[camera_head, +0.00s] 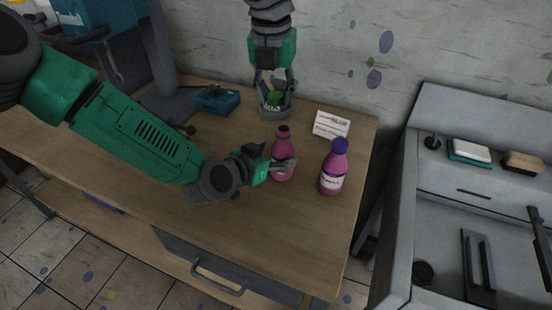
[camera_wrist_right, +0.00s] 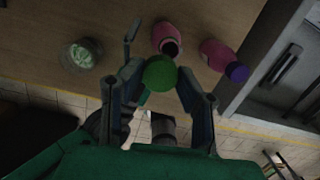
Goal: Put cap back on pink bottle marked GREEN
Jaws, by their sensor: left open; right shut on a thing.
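An uncapped pink bottle (camera_head: 284,147) stands upright on the table; its dark open mouth shows in the right wrist view (camera_wrist_right: 171,47). I cannot read its label. My left gripper (camera_head: 284,165) is open at this bottle's side, its fingers overlapping the bottle in the head view; contact is unclear. My right gripper (camera_head: 275,84) comes down from the back, above the table. In the right wrist view, its fingers (camera_wrist_right: 160,78) are shut on a round green cap (camera_wrist_right: 159,73), which appears in front of the bottle mouth, apart from it as far as I can tell.
A second pink bottle (camera_head: 332,173) with a purple cap (camera_head: 340,145) stands to the right. A glass jar (camera_wrist_right: 82,54) with pale green contents stands on the table (camera_head: 250,235). A white card (camera_head: 331,125) and a blue box (camera_head: 217,100) lie behind. A grey sink unit (camera_head: 440,215) is at right.

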